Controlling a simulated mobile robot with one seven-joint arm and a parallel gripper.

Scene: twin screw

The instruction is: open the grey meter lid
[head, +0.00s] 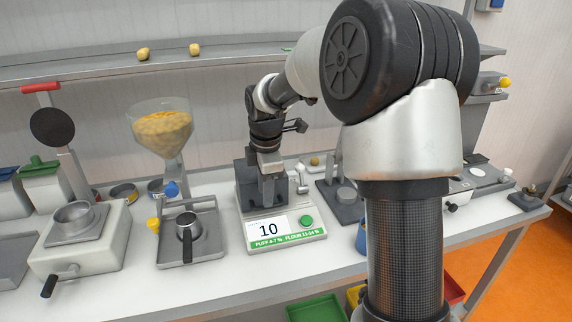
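The meter (284,239) stands on the white bench in the middle of the head view. Its front has a display reading 10, a green button (306,221) and a green strip about puff and flour percentages. A dark grey block-like part (243,190) rises from the meter's top; I take it to be the lid area, but cannot tell whether the lid is shut. My gripper (272,197) points down over the meter's top, right beside this grey part. Its fingers are small and dark against it, so their gap and any contact are unclear.
A stand with a grain-filled clear hopper (162,127) and a dark-handled cup (187,229) is left of the meter. A cream machine (88,250) stands further left. A dark stand (345,208) is close on the right. A shelf (100,73) runs behind; my arm hides the right side.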

